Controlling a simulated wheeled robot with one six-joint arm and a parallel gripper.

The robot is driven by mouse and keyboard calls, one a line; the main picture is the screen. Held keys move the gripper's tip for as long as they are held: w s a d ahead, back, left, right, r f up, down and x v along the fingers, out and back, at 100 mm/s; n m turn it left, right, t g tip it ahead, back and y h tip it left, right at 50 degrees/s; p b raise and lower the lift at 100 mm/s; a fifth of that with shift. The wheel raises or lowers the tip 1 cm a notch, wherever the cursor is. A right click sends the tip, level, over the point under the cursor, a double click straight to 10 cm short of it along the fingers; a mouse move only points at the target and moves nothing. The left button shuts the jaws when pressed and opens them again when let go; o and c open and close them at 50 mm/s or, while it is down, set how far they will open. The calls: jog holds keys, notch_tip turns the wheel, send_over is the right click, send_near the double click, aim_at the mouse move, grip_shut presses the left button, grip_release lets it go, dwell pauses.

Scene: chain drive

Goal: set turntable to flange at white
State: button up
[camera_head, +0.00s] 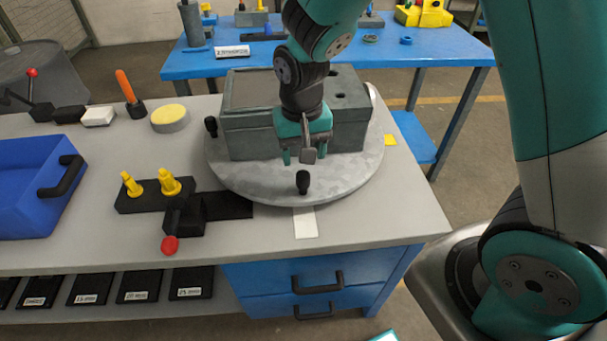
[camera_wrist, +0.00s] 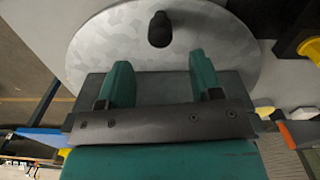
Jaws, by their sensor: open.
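The turntable (camera_head: 345,187) is a round mottled grey disc on the bench. A grey-green box-shaped housing (camera_head: 245,137) sits on it. A black knob (camera_head: 303,181) stands on the disc's front rim, just behind a white strip (camera_head: 306,223) on the bench. A second black knob (camera_head: 211,126) is at the left rim. A yellow marker (camera_head: 390,140) lies right of the disc. My gripper (camera_head: 305,156) is open and empty in front of the housing, above the disc. In the wrist view the front knob (camera_wrist: 160,29) lies beyond and between the fingertips, apart from them. I cannot tell which side is the flange.
A black fixture with yellow pegs (camera_head: 168,183) and a red-knobbed lever (camera_head: 170,244) stands left of the disc. A blue bin (camera_head: 28,205) is at far left. A round yellow-topped block (camera_head: 170,119) and an orange-handled tool (camera_head: 126,88) are behind. A blue table (camera_head: 440,55) stands beyond.

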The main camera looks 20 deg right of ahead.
aim_at(303, 174)
notch_tip(303, 174, down, 8)
jog(key=shift+r, duration=0.25)
grip_shut()
